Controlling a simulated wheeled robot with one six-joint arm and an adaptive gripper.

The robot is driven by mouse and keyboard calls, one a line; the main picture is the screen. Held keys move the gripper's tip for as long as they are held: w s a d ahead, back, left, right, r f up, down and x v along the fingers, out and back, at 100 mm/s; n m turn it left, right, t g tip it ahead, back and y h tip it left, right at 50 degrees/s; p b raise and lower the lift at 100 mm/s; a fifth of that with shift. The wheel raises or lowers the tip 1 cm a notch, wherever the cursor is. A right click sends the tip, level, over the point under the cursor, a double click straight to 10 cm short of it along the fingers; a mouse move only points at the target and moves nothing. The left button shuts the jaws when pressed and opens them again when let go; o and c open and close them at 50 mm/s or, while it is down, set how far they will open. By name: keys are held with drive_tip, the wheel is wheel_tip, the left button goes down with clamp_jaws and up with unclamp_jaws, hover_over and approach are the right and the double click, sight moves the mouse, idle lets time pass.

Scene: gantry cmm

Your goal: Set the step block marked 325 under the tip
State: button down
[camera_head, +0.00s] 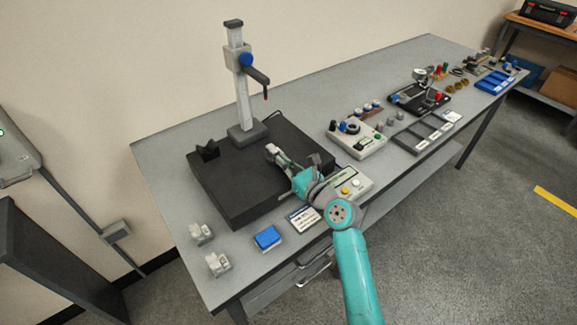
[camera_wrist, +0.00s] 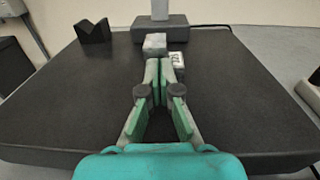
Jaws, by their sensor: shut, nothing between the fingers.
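A pale grey step block (camera_wrist: 155,41) stands on the black plate (camera_head: 215,185), just beyond my fingertips. Its lower step (camera_wrist: 176,62) bears a dark mark too small to read. The block also shows in the head view (camera_head: 271,149), near the foot of the stand. The probe tip (camera_head: 266,97) hangs from the stand's side arm, high above the plate. My gripper (camera_wrist: 161,75) is shut and empty, low over the plate, its fingers pointing at the block. I cannot tell whether they touch it. Two more step blocks (camera_head: 202,233) (camera_head: 218,264) stand on the bench at the front left; their markings are unreadable.
The stand column (camera_head: 241,95) rises from a grey foot at the plate's back. A dark V-block (camera_head: 207,151) sits at the plate's left. A blue box (camera_head: 267,238), a sign and a button panel (camera_head: 353,185) line the front. Other instruments fill the bench's right.

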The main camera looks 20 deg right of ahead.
drive_tip(key=shift+x, duration=0.95)
